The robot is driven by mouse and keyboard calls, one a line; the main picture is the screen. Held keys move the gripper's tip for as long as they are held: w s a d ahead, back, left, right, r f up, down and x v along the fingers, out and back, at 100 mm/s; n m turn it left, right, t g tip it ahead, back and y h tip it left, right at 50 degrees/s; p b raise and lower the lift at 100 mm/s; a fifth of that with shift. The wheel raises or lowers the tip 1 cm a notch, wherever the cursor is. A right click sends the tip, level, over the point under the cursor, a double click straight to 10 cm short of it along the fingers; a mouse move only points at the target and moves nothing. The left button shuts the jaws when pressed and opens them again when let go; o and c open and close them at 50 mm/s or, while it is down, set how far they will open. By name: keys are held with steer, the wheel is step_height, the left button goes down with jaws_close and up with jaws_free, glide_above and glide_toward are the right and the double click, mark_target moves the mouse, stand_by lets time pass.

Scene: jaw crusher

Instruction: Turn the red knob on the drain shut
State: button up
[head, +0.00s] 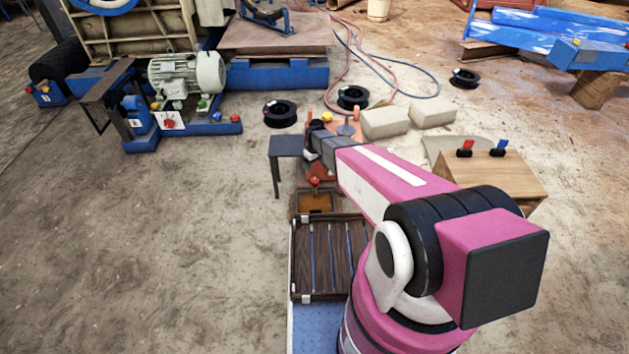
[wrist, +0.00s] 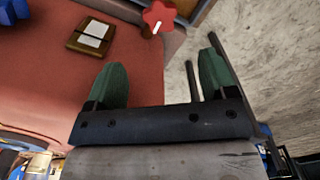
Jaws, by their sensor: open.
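In the wrist view a red star-shaped knob (wrist: 160,16) shows at the top edge, by the corner of a dull red surface (wrist: 150,55). It lies beyond the fingertips, apart from them. My gripper (wrist: 163,72) is open, its two green fingers spread with nothing between them. In the head view a small red knob (head: 315,181) sits above a small tray of orange-brown contents (head: 316,202), below my forearm. My gripper's fingers are not clear in the head view. I cannot tell from the pictures how far the knob is turned.
A dark small table (head: 286,147) stands just left of my arm. A slatted dark crate (head: 305,262) lies in front. A wooden box (head: 505,180) with red and blue knobs stands right. Grey blocks (head: 385,122) lie behind. The floor at left is clear.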

mark_target(314, 180)
step_height(314, 180, down, 11)
steer(key=shift+a, duration=0.1)
stand_by(0.5)
steer(key=c, duration=0.9)
